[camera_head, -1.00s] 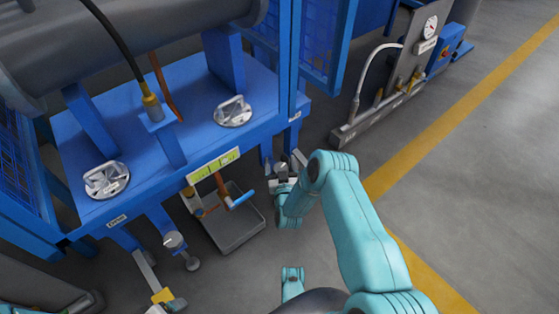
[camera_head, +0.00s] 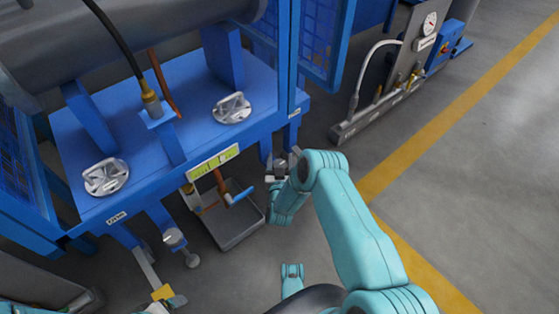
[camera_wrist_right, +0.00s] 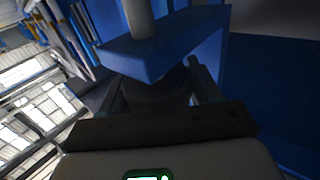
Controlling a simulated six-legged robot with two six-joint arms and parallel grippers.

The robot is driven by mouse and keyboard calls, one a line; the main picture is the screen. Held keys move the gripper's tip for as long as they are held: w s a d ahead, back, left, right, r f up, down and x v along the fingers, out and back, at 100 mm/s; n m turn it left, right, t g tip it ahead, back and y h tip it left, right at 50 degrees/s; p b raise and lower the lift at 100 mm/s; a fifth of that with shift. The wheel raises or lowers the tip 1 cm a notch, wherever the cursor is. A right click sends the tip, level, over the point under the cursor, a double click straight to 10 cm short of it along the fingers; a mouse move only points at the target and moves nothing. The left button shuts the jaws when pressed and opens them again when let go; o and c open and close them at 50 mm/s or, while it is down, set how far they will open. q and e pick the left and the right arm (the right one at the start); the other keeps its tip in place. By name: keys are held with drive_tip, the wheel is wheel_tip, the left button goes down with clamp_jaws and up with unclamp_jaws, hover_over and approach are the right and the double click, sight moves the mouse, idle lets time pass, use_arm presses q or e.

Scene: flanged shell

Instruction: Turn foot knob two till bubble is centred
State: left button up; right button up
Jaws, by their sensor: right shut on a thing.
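My right gripper (camera_head: 280,170) is shut on the grey foot knob (camera_head: 281,164) under the right front corner of the blue frame. In the right wrist view the dark round knob (camera_wrist_right: 155,92) sits between the two fingers, below a blue bracket, in deep shadow. Another grey foot knob (camera_head: 173,237) is under the left front corner, with nothing on it. The yellow-green level (camera_head: 213,163) is on the frame's front edge. Its bubble is too small to place. My left gripper is not in view.
Two round steel flange covers (camera_head: 232,108) sit on the blue deck (camera_head: 140,155). A gauge stand (camera_head: 400,85) is at the upper right. The floor at right is clear.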

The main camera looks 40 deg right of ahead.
drive_tip(key=shift+s+d+r+m+g+h, duration=0.1)
drive_tip(key=shift+d+m+g+h, duration=0.05)
drive_tip(key=shift+m+g+h, duration=1.05)
drive_tip(key=shift+s+d+m+g+h, duration=0.1)
drive_tip(key=shift+m+g+h, duration=1)
drive_tip(key=shift+g, duration=0.5)
drive_tip(key=o, duration=1)
drive_tip(key=shift+c, duration=0.2)
drive_tip(key=shift+s+a, duration=0.1)
drive_tip(key=shift+s, duration=0.05)
